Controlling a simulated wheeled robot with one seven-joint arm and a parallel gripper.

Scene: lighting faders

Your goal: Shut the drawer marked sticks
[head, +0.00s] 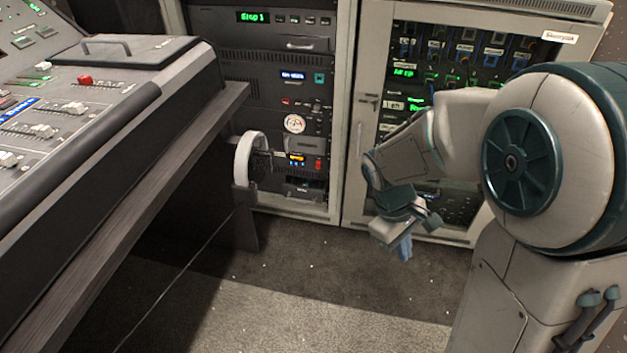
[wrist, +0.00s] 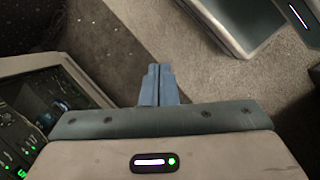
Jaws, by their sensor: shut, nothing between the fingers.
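I cannot make out a drawer marked sticks in either view; no label with that word is readable. My gripper (head: 405,252) hangs in front of the right rack cabinet in the head view, above the dark carpet. Its blue fingers (wrist: 158,75) are together and empty in the wrist view, over bare carpet. They touch nothing that I can see.
A lighting desk (head: 110,100) with faders fills the left. White headphones (head: 243,160) hang at its side. An equipment rack (head: 260,70) and a glass-fronted cabinet (head: 352,150) stand behind. The carpet (head: 310,320) between is clear.

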